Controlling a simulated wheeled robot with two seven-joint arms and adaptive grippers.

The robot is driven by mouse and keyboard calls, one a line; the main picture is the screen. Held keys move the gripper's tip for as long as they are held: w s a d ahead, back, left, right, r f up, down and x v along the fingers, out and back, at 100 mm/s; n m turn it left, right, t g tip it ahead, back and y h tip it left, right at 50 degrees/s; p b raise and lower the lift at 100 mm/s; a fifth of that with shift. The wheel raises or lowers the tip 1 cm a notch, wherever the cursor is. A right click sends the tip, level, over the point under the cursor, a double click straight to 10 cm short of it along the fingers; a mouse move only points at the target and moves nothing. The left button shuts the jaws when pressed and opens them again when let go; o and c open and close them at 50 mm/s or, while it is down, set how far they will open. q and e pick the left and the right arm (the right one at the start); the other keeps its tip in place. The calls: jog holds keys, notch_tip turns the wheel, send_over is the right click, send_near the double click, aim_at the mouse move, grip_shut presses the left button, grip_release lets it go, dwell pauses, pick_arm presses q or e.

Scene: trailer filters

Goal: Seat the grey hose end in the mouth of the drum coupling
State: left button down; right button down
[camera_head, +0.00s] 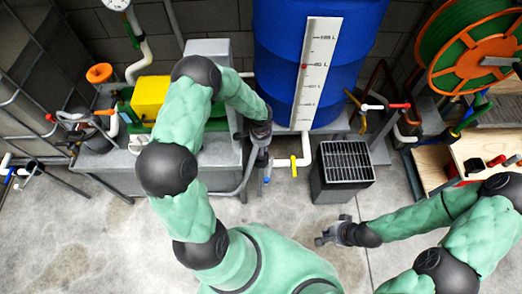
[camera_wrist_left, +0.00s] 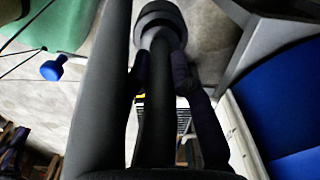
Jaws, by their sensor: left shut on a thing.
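My left gripper (camera_head: 262,158) is low in front of the blue drum (camera_head: 275,65), shut on the grey hose end. In the left wrist view a dark grey tube, the hose end (camera_wrist_left: 160,105), runs between the fingers with a wide round collar at its top. In the head view the grey hose (camera_head: 240,185) curves away to the left below the gripper. The drum coupling (camera_head: 306,150) is a white pipe with a yellow handle; its mouth faces left, close to the gripper. I cannot tell whether hose and mouth touch. My right gripper (camera_head: 330,232) is open and empty over the floor.
A black grated box (camera_head: 345,170) stands right of the coupling. A grey bench (camera_head: 115,160) with a yellow block (camera_head: 150,95) is at left. A wooden workbench (camera_head: 485,150) and an orange-green hose reel (camera_head: 480,45) are at right. Front floor is clear.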

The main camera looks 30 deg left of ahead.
pick_arm(q)
jog(key=shift+f, duration=0.45)
jog(key=shift+f, duration=0.15)
jog(key=c, duration=1.1)
grip_release()
